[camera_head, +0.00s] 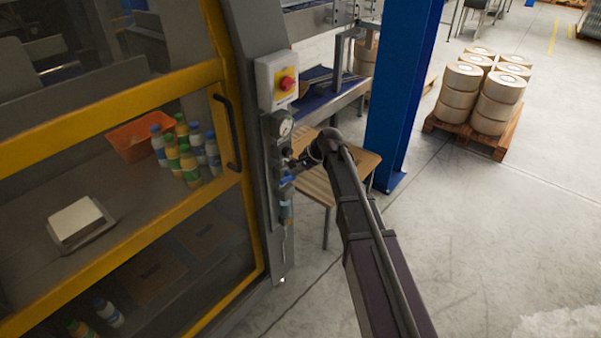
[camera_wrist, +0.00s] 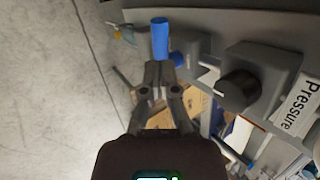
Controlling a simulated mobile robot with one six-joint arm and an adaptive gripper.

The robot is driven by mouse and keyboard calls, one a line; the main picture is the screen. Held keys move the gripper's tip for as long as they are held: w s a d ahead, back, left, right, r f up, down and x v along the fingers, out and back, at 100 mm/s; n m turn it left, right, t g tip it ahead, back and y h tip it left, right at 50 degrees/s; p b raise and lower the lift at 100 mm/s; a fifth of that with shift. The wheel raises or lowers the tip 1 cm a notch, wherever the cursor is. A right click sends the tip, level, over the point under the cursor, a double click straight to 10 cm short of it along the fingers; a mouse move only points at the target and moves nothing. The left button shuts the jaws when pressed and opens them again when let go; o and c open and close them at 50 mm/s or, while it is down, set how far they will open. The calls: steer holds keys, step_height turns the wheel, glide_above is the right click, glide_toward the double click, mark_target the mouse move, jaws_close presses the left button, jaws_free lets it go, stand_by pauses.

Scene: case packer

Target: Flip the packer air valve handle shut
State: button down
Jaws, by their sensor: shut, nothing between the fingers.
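The blue valve handle (camera_wrist: 160,36) shows in the wrist view just beyond my fingertips, with a second small blue part beside it at the grey fitting. My gripper (camera_wrist: 159,68) is shut and empty, its tips at or very near the handle's near end; I cannot tell whether they touch. In the head view my gripper (camera_head: 291,165) is at the air unit on the machine's grey post, and a small blue part (camera_head: 286,181) shows just below it. My gripper partly hides the valve there.
A black knob (camera_wrist: 238,90) and a "Pressure" label (camera_wrist: 297,103) are close on the right in the wrist view. Above the valve are a gauge (camera_head: 284,125) and a red-yellow switch box (camera_head: 279,80). A wooden table (camera_head: 342,176) stands behind. Open floor lies to the right.

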mark_target(287, 179)
steer(key=shift+b+x, duration=1.35)
steer(key=shift+x, duration=0.6)
steer(key=shift+d, duration=0.1)
steer(key=shift+d, duration=0.1)
